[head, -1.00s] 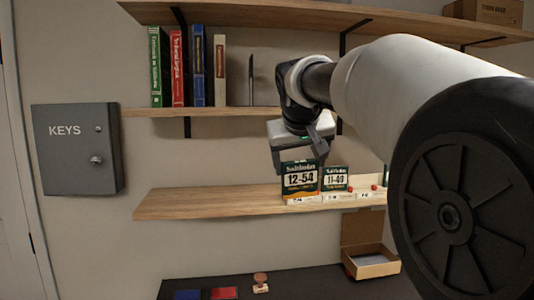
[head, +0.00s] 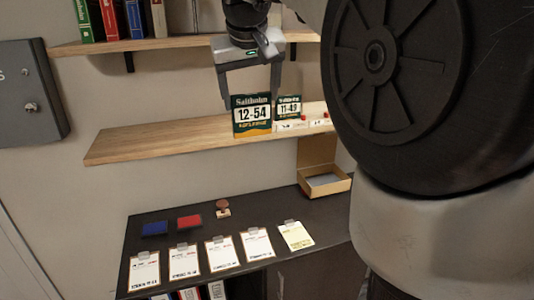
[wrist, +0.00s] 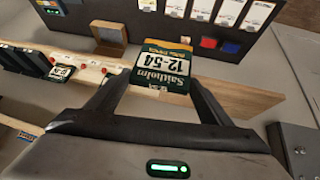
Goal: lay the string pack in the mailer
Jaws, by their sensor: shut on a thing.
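The string pack (head: 252,114), dark green with a white "12-54" label, is upright at the shelf in the head view. It also shows in the wrist view (wrist: 163,68), between the fingers. My gripper (head: 252,97) is shut on this pack from above. I cannot tell whether the pack's bottom still touches the shelf. The mailer (head: 342,186), an open cardboard box with its lid raised, stands at the right end of the dark counter below. It also shows in the wrist view (wrist: 109,50). Part of its inside is pale.
A second pack marked "11-49" (head: 288,107) stands just right, in a row with small label cards. The wooden shelf (head: 150,137) is bare to the left. The dark counter (head: 270,204) bears several clipboards, a stamp (head: 223,209), a blue pad (head: 155,228) and a red pad (head: 189,221).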

